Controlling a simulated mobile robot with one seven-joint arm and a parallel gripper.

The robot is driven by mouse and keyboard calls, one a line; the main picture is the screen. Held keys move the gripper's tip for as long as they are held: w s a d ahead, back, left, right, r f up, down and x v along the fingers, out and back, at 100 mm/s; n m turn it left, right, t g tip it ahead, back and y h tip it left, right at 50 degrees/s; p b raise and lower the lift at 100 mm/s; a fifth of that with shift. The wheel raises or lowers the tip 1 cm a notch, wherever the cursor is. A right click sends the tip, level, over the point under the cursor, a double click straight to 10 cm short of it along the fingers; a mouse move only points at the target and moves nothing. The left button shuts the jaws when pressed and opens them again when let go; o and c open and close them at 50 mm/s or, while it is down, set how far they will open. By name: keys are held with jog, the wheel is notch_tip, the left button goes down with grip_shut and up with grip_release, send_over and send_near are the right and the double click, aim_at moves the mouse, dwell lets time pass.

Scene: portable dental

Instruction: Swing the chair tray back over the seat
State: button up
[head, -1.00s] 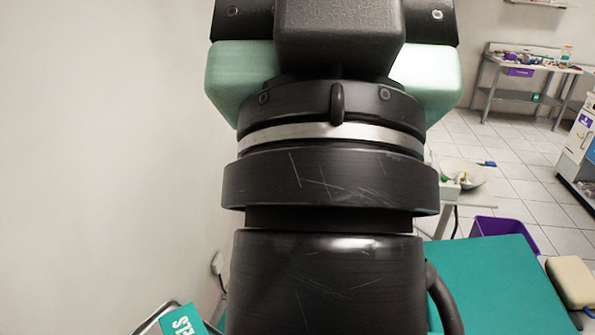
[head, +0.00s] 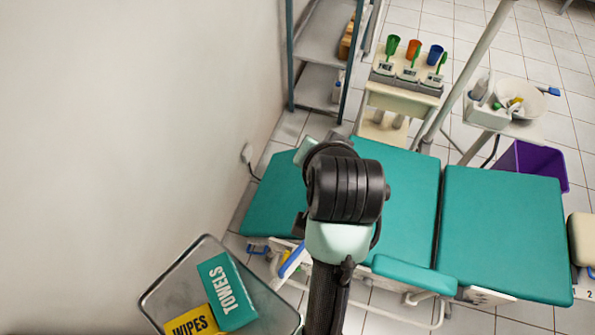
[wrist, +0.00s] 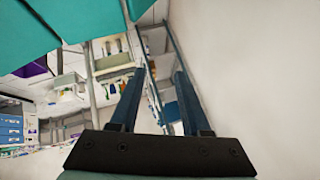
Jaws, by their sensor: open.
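The teal dental chair (head: 505,225) stretches across the head view, its seat and back pads bare where I see them. A metal-rimmed tray (head: 150,297) sits at the lower left, beside the chair's left end; I cannot tell whether it is joined to the chair. A cream tray (head: 400,95) stands behind the chair. I cannot tell which is the chair tray. My gripper (wrist: 158,75) is open and empty in the wrist view; in the head view my arm hides its fingers above the chair's left part. The teal chair pad (wrist: 40,35) crosses the wrist view's upper left.
A towels box (head: 226,290) and a yellow wipes box (head: 192,322) lie in the metal tray. A bowl (head: 518,95) on a stand and a purple bin (head: 530,163) are behind the chair. A metal rack (head: 320,75) and the wall (head: 120,130) bound the left.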

aim_at(296, 254)
jog(key=s+a+f+m+g+y+p, duration=0.1)
jog(key=s+f+g+p, duration=0.1)
jog(key=s+f+g, duration=0.3)
jog(key=s+f+m+g+p, duration=0.1)
jog(key=s+f+g, duration=0.15)
jog(key=s, duration=0.55)
jog(key=shift+t, duration=0.25)
jog(key=f, duration=0.4)
jog(key=w+a+f+p, duration=0.1)
jog(key=f, duration=0.3)
jog(key=a+f, duration=0.1)
jog(key=f, duration=0.3)
jog(key=shift+w+a+p, duration=0.1)
jog(key=shift+w+p, duration=0.2)
jog(key=shift+w+f, duration=0.1)
jog(key=shift+f, duration=0.5)
jog(key=shift+c, duration=0.4)
grip_shut()
